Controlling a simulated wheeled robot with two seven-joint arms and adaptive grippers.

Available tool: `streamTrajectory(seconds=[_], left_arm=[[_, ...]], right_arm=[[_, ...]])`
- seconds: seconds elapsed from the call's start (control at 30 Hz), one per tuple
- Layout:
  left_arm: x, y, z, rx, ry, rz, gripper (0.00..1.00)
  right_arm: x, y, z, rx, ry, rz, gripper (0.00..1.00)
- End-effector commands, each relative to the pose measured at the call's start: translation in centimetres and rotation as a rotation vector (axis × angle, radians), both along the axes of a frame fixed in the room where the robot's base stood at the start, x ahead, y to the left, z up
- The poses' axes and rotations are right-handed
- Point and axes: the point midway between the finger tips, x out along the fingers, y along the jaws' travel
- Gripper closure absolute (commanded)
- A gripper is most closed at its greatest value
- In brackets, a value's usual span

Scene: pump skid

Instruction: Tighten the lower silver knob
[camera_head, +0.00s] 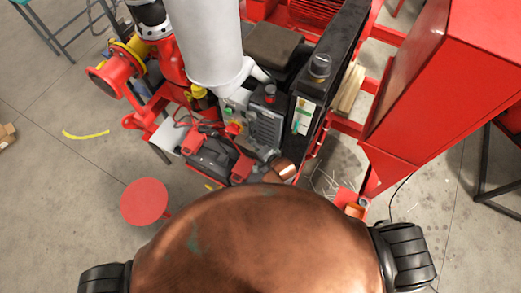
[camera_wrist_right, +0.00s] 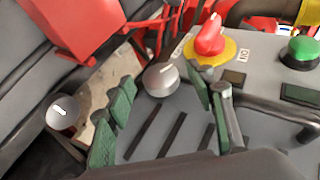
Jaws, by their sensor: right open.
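A round silver knob (camera_wrist_right: 160,79) with a white mark sits on the grey panel in the right wrist view. A second silver knob (camera_wrist_right: 62,111) with a white mark shows farther left. I cannot tell for sure which is the lower one. My right gripper (camera_wrist_right: 161,100) is open, with its green-padded fingers on either side of the first knob in the picture. Contact cannot be made out. In the head view my right gripper (camera_head: 256,149) is small and partly hidden, close to the panel, and the silver knobs cannot be made out. My left gripper is not in view.
A red switch on a yellow plate (camera_wrist_right: 210,43) and a green button (camera_wrist_right: 301,52) sit near the gripper. A black case with red parts (camera_head: 211,156) stands left of the panel. A red cabinet (camera_head: 440,80) is at right. A red round plate (camera_head: 145,201) stands at lower left.

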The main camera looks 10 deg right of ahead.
Motion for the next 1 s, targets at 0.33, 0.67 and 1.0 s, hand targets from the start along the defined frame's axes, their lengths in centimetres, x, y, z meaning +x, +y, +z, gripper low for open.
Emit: streamTrajectory(seconds=[0.33,0.67,1.0], left_arm=[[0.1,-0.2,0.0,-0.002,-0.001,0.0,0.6],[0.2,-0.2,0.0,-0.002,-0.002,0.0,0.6],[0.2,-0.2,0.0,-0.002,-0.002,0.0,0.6]], right_arm=[[-4.9,-2.4,3.5,0.001,0.002,-0.001,0.5],[-8.0,-4.0,5.9,-0.001,0.001,0.0,0.5],[-8.3,-4.1,6.1,-0.001,0.001,0.0,0.5]])
